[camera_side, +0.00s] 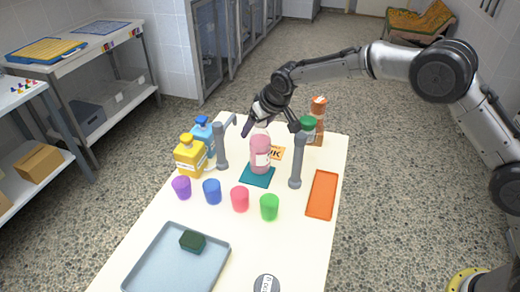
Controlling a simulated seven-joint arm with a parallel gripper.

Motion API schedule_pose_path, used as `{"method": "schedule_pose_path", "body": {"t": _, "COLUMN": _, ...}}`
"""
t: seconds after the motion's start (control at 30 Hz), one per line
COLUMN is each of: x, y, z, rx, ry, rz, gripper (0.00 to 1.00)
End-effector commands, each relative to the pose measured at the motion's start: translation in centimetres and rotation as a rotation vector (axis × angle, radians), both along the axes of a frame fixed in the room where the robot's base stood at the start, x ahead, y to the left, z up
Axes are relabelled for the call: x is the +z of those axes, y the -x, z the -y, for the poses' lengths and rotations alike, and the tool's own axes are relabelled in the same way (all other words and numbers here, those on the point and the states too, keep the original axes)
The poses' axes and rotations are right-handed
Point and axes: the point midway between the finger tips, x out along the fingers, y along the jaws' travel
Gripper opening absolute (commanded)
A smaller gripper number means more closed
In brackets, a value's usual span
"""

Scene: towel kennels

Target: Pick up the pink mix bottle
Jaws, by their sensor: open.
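The pink mix bottle (260,158) stands upright on a teal square mat (257,178) near the middle of the table's far half. It has a pale label on its front. My gripper (267,127) is open and comes down from above at the bottle's top, with dark fingers spread to its left and right. The fingers overlap the bottle's upper part in this view, and I cannot tell whether they touch it.
Grey posts (221,148) and (297,163) flank the bottle. Yellow (190,158) and blue (203,134) bottles stand left, a brown bottle (318,122) behind right. Several colored cups, including a red one (240,199), stand in front. An orange tray (322,194) lies right, a grey tray (150,270) front left.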

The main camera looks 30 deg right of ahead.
Motion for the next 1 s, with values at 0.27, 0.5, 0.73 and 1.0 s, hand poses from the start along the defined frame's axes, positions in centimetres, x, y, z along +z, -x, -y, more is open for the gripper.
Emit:
{"method": "schedule_pose_path", "body": {"t": 0.27, "x": 0.03, "y": -0.04, "z": 0.00, "rx": 0.000, "ry": 0.000, "rz": 0.001, "gripper": 0.64}}
{"method": "schedule_pose_path", "body": {"t": 0.5, "x": 0.05, "y": -0.02, "z": 0.00, "rx": 0.000, "ry": 0.000, "rz": 0.001, "gripper": 0.21}}
{"method": "schedule_pose_path", "body": {"t": 0.73, "x": 0.05, "y": -0.02, "z": 0.00, "rx": 0.000, "ry": 0.000, "rz": 0.001, "gripper": 0.00}}
{"method": "schedule_pose_path", "body": {"t": 1.0, "x": 0.05, "y": -0.01, "z": 0.00, "rx": 0.000, "ry": 0.000, "rz": 0.000, "gripper": 0.00}}
